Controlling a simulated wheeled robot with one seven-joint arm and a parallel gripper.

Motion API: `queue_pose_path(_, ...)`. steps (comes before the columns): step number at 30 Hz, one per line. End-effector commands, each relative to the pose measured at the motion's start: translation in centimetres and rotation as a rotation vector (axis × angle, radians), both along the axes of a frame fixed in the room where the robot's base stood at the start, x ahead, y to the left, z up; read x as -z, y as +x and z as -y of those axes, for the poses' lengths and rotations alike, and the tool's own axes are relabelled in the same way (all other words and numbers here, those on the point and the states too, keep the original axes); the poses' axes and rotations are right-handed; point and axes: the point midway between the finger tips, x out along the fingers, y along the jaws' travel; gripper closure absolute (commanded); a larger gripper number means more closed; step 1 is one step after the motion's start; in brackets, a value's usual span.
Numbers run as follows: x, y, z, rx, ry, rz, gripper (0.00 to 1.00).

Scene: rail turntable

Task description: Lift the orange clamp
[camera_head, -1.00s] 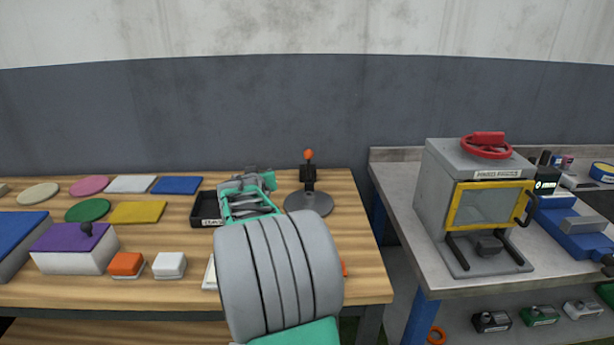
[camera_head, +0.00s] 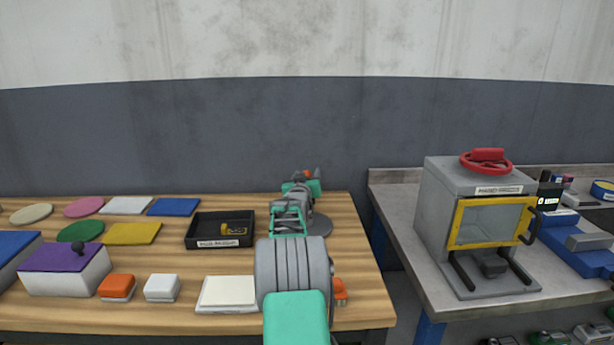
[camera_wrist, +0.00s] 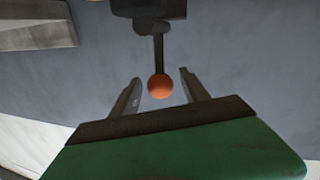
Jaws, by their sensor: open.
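The orange clamp shows in the wrist view as an orange ball knob (camera_wrist: 160,87) on a thin dark lever running up to a dark body. In the head view, only a bit of its orange knob (camera_head: 307,174) shows behind my gripper. Its round grey base (camera_head: 320,226) sits at the right back of the wooden table, partly covered by my arm. My gripper (camera_wrist: 160,78) is open, with one finger on each side of the knob. Gaps show on both sides, so the fingers look apart from it. The clamp's body is mostly hidden in the head view.
A black tray (camera_head: 190,232) holding a small yellow piece lies left of my arm. A white pad (camera_head: 229,291) and orange and white blocks stand in front. A grey cabinet (camera_head: 435,215) with a red wheel stands on the right bench, across a gap.

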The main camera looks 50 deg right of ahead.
Motion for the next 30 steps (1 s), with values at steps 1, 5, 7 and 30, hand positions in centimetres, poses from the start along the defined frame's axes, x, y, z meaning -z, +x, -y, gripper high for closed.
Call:
queue_pose_path(1,0.01,0.0,-0.01,0.0,0.0,0.0,0.47)
queue_pose_path(5,0.03,0.01,-0.04,0.0,0.0,0.0,0.57)
queue_pose_path(7,0.02,0.01,-0.04,0.0,0.0,0.0,0.62)
queue_pose_path(30,0.03,0.0,-0.06,0.0,0.001,0.0,1.0)
